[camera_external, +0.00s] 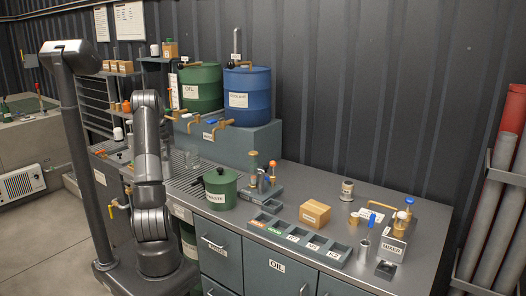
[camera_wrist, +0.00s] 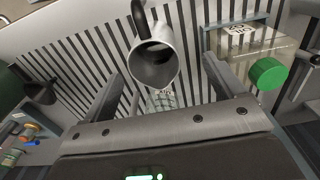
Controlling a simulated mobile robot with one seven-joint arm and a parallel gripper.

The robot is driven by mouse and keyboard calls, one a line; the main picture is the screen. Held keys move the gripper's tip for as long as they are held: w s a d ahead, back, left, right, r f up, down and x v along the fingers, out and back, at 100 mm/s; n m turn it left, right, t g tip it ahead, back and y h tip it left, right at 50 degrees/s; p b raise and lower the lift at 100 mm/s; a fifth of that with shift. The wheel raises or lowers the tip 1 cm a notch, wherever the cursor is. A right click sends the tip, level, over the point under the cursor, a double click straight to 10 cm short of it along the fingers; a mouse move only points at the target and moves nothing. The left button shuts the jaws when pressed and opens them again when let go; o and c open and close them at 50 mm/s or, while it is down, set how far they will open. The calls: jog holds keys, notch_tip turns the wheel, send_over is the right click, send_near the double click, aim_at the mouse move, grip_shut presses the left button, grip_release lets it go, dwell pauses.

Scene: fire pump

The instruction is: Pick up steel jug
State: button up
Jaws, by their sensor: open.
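The steel jug (camera_wrist: 153,65) shows in the wrist view, a grey metal cup with a dark hollow mouth and a black handle at its upper side. It is over the slotted grate (camera_wrist: 90,55), ahead of my gripper. My gripper (camera_wrist: 163,72) is open, with one finger left of the jug and one right of it; I see no contact. In the external view my gripper is hidden behind my arm, and I cannot make out the jug there.
A clear canister with a green cap (camera_wrist: 267,73) is close to the right finger. In the external view, a green waste pot (camera_external: 220,190), an oil drum (camera_external: 201,88) and a blue drum (camera_external: 247,95) stand to the right.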

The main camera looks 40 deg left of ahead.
aim_at(165, 167)
notch_tip(165, 167, down, 4)
jog(key=shift+d+f, duration=0.1)
jog(key=shift+f, duration=0.1)
jog(key=shift+d+f, duration=0.2)
jog(key=shift+f, duration=1.15)
jog(key=shift+d+f, duration=0.2)
jog(key=shift+f, duration=1.1)
jog(key=shift+c, duration=0.6)
jog(key=c, duration=1.1)
jog(key=shift+r, duration=0.25)
